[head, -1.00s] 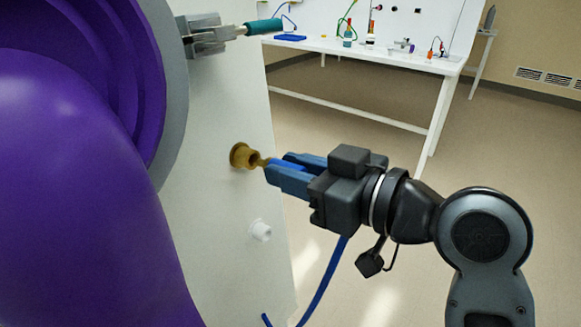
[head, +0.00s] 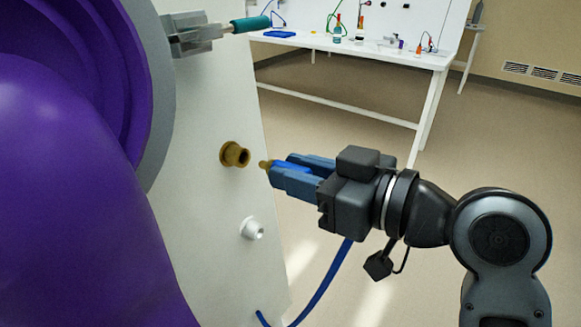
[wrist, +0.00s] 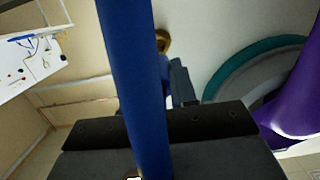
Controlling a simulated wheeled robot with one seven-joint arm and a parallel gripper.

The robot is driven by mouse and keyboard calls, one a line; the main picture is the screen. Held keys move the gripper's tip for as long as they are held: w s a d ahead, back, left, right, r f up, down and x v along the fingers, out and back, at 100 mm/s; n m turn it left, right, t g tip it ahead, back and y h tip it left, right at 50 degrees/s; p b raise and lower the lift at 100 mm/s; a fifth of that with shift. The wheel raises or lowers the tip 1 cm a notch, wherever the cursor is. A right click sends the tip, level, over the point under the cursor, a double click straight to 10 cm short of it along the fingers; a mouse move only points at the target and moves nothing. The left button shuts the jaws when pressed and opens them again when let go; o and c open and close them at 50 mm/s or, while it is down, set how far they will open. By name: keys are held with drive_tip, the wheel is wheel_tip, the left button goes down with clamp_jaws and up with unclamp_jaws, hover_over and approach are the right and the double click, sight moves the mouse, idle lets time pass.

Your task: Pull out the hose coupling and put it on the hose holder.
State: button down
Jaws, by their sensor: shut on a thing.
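My gripper (head: 278,173) is shut on the hose coupling (head: 264,165), a brass tip with a blue hose (head: 325,283) behind it. The coupling's tip is clear of the brass socket (head: 235,155) on the white panel, with a small gap between them. In the wrist view the blue hose (wrist: 136,80) runs through the middle and hides much of the fingers; the brass socket (wrist: 163,40) shows beyond it. A white fitting (head: 252,228) sticks out of the panel below the socket; I cannot tell whether it is the hose holder.
A large purple glove (head: 80,190) in a grey ring fills the left side. A grey clamp-like latch with a teal handle (head: 250,24) is at the panel's top. The white panel (head: 215,110) edge is close to my gripper. A white bench (head: 370,52) stands behind; the floor between is open.

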drive_tip(key=shift+v, duration=1.5)
drive_tip(key=shift+f, duration=0.1)
idle(0.4)
